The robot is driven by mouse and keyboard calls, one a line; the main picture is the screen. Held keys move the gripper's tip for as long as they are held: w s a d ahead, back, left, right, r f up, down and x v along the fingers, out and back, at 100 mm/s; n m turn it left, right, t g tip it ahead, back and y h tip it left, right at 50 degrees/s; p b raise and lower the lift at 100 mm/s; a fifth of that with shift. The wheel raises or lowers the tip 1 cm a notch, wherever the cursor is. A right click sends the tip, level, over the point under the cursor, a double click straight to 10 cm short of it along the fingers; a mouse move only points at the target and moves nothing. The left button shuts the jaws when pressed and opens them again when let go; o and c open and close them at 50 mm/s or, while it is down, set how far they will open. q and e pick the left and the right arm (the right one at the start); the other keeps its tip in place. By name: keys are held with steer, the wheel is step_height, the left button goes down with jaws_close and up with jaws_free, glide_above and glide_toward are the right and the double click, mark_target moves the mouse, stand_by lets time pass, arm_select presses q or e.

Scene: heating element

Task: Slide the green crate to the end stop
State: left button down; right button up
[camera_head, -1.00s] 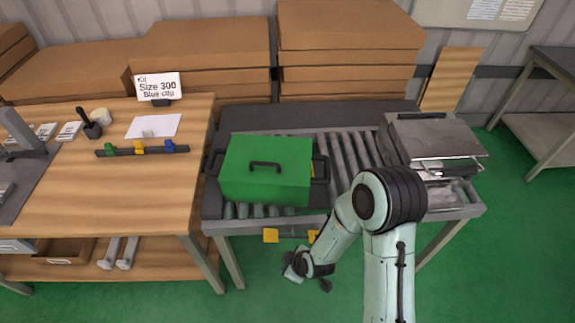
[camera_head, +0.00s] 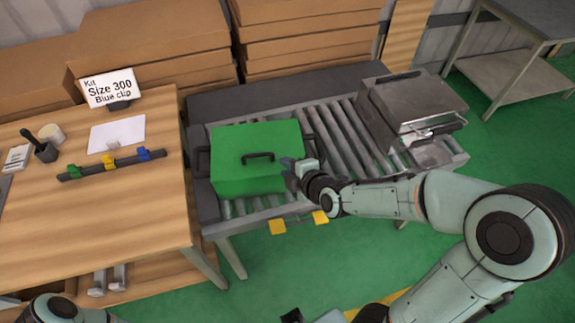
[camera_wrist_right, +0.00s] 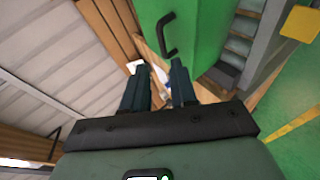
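The green crate (camera_head: 235,177) sits on the left part of the roller conveyor (camera_head: 345,127). It has a black lid handle and dark side handles, and also shows in the right wrist view (camera_wrist_right: 205,25). My right gripper (camera_head: 290,170) is at the crate's front right corner; whether it touches cannot be told. In the right wrist view its two dark fingers (camera_wrist_right: 161,85) are apart with nothing seen between them. My left arm shows only in part at the bottom left edge; its gripper cannot be made out. I cannot single out the end stop.
A metal box-like machine (camera_head: 412,100) stands at the conveyor's right end. Bare rollers lie between it and the crate. A wooden table (camera_head: 120,220) adjoins the left. Yellow tabs (camera_head: 278,227) are on the conveyor's front. Cardboard boxes (camera_head: 310,32) are stacked behind.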

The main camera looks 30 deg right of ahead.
mark_target(265, 155)
arm_select(q)
steer(key=shift+s, duration=0.1)
arm_select(e)
steer(key=shift+s, duration=0.1)
steer(key=shift+f, duration=0.1)
